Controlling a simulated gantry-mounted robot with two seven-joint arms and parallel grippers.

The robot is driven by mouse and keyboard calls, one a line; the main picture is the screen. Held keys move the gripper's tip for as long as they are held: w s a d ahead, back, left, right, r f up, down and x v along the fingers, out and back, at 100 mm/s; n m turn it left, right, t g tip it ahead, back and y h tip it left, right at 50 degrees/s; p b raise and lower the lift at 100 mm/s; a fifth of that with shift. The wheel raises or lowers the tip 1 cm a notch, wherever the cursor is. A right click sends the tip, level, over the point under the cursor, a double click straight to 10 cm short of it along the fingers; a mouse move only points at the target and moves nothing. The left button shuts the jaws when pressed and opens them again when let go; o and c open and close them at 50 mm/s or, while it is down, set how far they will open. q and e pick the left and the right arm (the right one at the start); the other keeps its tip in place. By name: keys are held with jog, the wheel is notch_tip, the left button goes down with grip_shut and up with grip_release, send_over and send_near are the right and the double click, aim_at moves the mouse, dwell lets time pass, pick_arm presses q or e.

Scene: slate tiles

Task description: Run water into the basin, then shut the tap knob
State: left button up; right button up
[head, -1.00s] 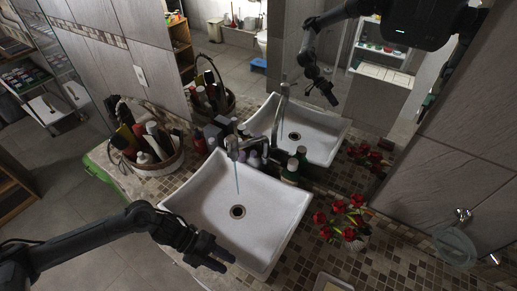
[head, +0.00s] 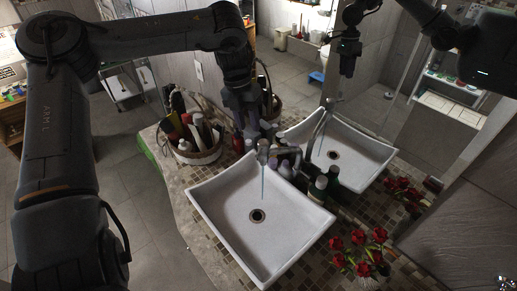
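The white square basin (head: 235,213) stands on the mosaic counter with a round drain in its middle. The tap (head: 263,152) rises at its back edge, and a thin bluish stream of water (head: 263,183) falls from it into the basin. I cannot make out the tap knob clearly. My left gripper (head: 250,134) points down close behind and left of the tap's top in the picture. Its fingers are dark and blurred together, so I cannot tell whether they are open or touching anything. My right gripper is not in view.
A basket of bottles (head: 204,155) stands left of the tap. Dark green bottles (head: 318,188) and other small bottles crowd the right side. Red flowers (head: 358,240) stand at the front right. The mirror behind repeats the basin and my arm.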

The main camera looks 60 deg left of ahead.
aim_at(261, 149)
pick_arm(q)
jog(key=shift+w+d+f+p, duration=0.2)
jog(key=shift+w+d+f, duration=0.1)
jog(key=shift+f, duration=1.35)
jog(key=shift+w+d+f+p, duration=0.15)
jog(key=shift+d+f, duration=0.1)
jog(key=shift+f, duration=1.45)
jog(key=shift+w+d+f+p, duration=0.2)
jog(key=shift+w+d+f, duration=0.1)
jog(key=shift+f, duration=1.35)
grip_shut()
